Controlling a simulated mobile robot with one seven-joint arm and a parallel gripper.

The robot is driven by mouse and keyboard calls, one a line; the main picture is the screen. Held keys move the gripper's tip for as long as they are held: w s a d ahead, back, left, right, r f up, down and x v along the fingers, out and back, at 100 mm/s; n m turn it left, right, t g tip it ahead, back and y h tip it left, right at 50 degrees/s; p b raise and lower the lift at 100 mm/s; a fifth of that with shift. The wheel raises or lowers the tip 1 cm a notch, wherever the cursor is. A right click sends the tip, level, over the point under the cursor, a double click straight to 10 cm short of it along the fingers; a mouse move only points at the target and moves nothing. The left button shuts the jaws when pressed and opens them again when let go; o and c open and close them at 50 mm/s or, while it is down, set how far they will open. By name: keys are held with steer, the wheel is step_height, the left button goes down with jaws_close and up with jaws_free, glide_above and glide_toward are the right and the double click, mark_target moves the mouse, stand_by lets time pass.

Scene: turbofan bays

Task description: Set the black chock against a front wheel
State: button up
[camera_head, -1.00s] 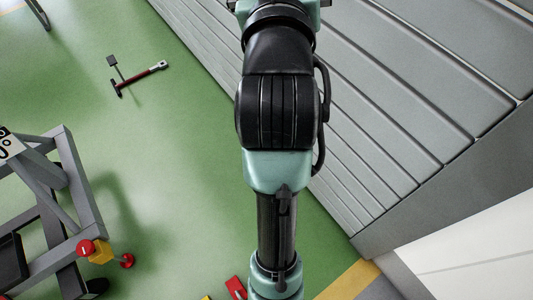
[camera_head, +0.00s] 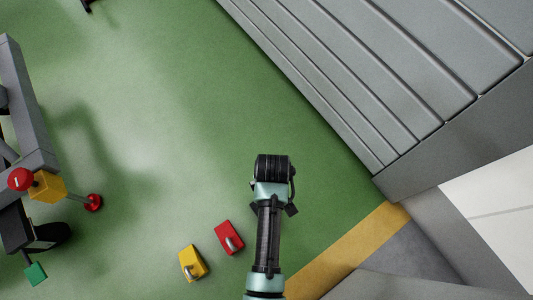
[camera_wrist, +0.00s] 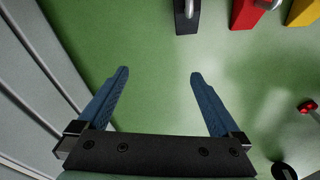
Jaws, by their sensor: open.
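The black chock (camera_wrist: 187,18), with a metal handle on top, lies on the green floor at the top edge of the wrist view, partly cut off. My gripper (camera_wrist: 159,74) is open and empty, its blue fingers pointing toward the chock with bare floor between them. In the head view my arm hides the gripper, and I cannot make out the black chock. A dark wheel (camera_head: 50,237) shows under the grey stand (camera_head: 32,130) at the left of the head view. A dark round part (camera_wrist: 283,171), perhaps that wheel, is at the lower right of the wrist view.
A red chock (camera_head: 229,237) and a yellow chock (camera_head: 192,263) lie left of my arm. A red-knobbed yellow fitting (camera_head: 47,186) juts from the stand. A grey slatted structure (camera_head: 360,80) borders the right.

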steer(key=s+f, duration=0.2)
steer(key=s+f+g+b, duration=0.1)
steer(key=s+f, duration=0.1)
steer(key=f, duration=0.1)
steer(key=s+a+f+g+b, duration=0.1)
steer(key=s+f, duration=0.1)
steer(key=f, duration=0.1)
steer(key=shift+a, duration=0.1)
step_height(320, 180, down, 7)
steer(key=b, duration=0.6)
steer(key=shift+w+f, duration=0.1)
steer(key=shift+f, duration=0.05)
step_height(320, 180, down, 5)
steer(key=b, duration=0.5)
steer(key=shift+a+f+b, duration=0.1)
steer(key=shift+a+b, duration=0.05)
steer(key=shift+b, duration=0.2)
jaws_close()
